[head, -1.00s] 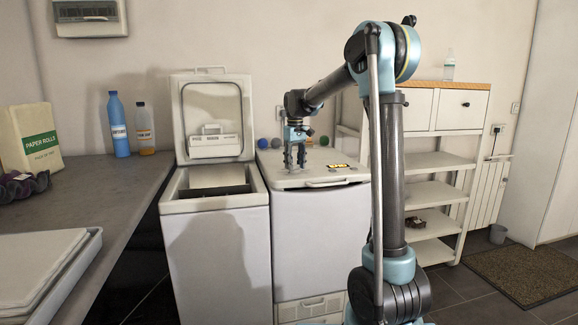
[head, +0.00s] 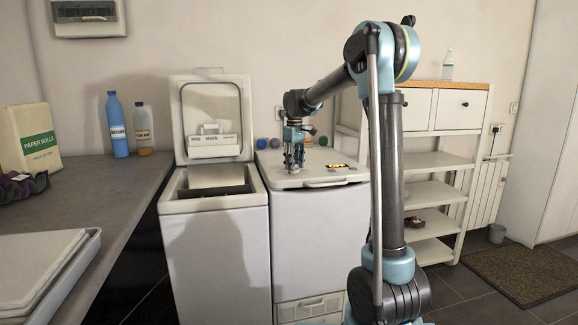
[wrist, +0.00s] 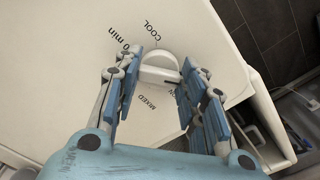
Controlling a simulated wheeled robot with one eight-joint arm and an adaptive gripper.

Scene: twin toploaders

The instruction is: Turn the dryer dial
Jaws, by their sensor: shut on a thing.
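The dryer (head: 315,230) is the right one of two white toploaders, with its lid down. My gripper (head: 294,162) points down over the left part of its top in the head view. In the wrist view the round white dial (wrist: 158,72) with a raised bar sits between the blue fingers of my gripper (wrist: 165,74). The fingers are shut on the dial, one on each side. Printed words around the dial include "COOL", "MIXED" and "min". In the head view the dial is hidden by the fingers.
The left toploader (head: 215,240) stands beside the dryer with its lid (head: 212,90) raised. Several small coloured balls (head: 262,143) lie at the dryer's back edge. A white shelf unit (head: 440,160) stands to the right. A grey counter (head: 110,190) runs along the left.

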